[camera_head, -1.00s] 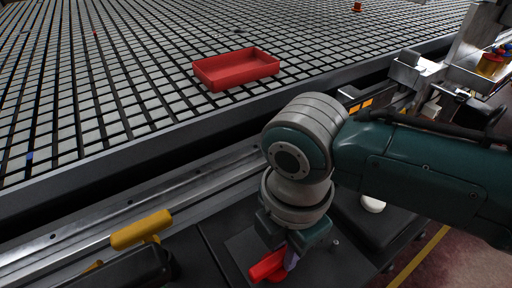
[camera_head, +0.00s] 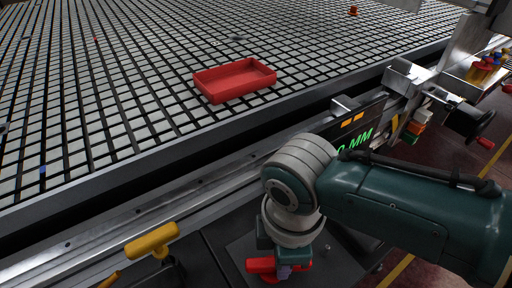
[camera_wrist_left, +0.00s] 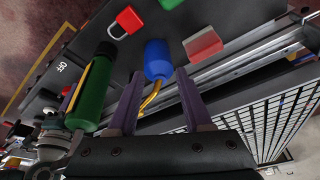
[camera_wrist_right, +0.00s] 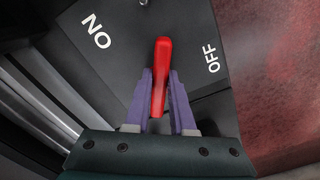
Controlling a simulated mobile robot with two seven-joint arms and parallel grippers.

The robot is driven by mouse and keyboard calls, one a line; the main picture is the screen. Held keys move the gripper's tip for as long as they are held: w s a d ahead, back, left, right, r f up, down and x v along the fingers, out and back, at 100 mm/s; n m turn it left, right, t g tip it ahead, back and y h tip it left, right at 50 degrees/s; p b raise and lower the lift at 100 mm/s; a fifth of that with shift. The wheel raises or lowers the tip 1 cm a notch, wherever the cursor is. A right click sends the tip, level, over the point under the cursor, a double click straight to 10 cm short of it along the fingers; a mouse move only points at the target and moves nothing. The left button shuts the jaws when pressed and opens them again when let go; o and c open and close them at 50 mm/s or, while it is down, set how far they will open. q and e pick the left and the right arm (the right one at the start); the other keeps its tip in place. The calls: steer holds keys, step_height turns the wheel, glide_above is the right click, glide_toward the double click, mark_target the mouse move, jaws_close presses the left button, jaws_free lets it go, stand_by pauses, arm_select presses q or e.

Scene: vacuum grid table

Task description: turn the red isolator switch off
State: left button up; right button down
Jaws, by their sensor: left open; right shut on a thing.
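The red switch handle (camera_head: 262,265) is low in the head view, on a dark plate, under my right gripper (camera_head: 284,268). In the right wrist view the red handle (camera_wrist_right: 161,75) stands between the purple fingers of my right gripper (camera_wrist_right: 161,73), which is shut on it. The white ON label (camera_wrist_right: 97,31) lies left of the handle and the OFF label (camera_wrist_right: 212,58) right of it. The handle points between the two labels. My left gripper (camera_wrist_left: 160,74) is open and empty in the left wrist view; it is not in the head view.
A red tray (camera_head: 236,82) sits on the grid table (camera_head: 130,100). A yellow handle (camera_head: 152,240) stands at the table's front rail.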

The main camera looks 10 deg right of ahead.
steer(key=m, duration=0.1)
steer(key=m+p, duration=0.1)
steer(key=shift+s+a+r+m, duration=0.15)
steer(key=shift+s+m, duration=0.1)
steer(key=shift+m, duration=0.15)
steer(key=m, duration=0.1)
steer(key=m+p, duration=0.1)
steer(key=m, duration=0.1)
steer(key=shift+s+a+m, duration=0.1)
steer(key=shift+s+m, duration=0.1)
steer(key=shift+m, duration=0.1)
steer(key=m, duration=0.2)
steer(key=m+p, duration=0.1)
steer(key=shift+s+a+m, duration=0.15)
steer(key=shift+m, duration=0.25)
steer(key=shift+a+m, duration=0.1)
steer(key=shift+m, duration=0.5)
